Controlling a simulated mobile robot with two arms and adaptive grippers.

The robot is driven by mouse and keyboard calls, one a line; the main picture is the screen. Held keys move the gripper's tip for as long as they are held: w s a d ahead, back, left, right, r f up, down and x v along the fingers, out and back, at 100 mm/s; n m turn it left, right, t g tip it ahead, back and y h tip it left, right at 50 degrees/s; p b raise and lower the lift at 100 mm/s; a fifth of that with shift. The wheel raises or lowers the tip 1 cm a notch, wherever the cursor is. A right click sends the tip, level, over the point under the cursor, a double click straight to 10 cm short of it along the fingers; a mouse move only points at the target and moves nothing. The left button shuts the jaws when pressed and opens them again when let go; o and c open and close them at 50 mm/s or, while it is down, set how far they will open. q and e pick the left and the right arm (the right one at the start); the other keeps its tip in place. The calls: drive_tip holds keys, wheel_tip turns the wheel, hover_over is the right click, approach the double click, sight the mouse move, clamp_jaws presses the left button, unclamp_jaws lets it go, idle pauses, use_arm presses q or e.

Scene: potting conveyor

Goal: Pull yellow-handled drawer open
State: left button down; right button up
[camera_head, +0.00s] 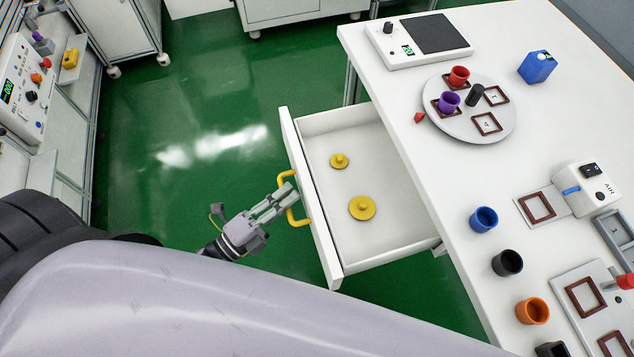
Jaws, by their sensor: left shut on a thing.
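The white drawer (350,235) is pulled out from under the white table, toward the left. Its front panel (311,202) carries a yellow handle (299,222). My left gripper (284,197) is shut on the yellow handle, with its fingers at the handle's middle, which they partly hide. Inside the drawer lie a small yellow knobbed disc (340,161) and a larger yellow knobbed disc (362,208). My right gripper is not in view.
The white table (420,110) holds a round plate (470,132) with red and purple cups, a scale (423,38), a blue bottle (537,67) and several cups along its near edge. Green floor left of the drawer is clear. A control-panel bench (30,95) stands far left.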

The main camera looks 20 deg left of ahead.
use_arm(q)
drive_tip(key=shift+s+a, duration=0.75)
drive_tip(key=shift+a, duration=0.25)
drive_tip(key=shift+s+a, duration=0.7)
drive_tip(key=shift+a, duration=0.25)
drive_tip(key=c, duration=1.7)
unclamp_jaws()
drive_tip(key=v, duration=1.2)
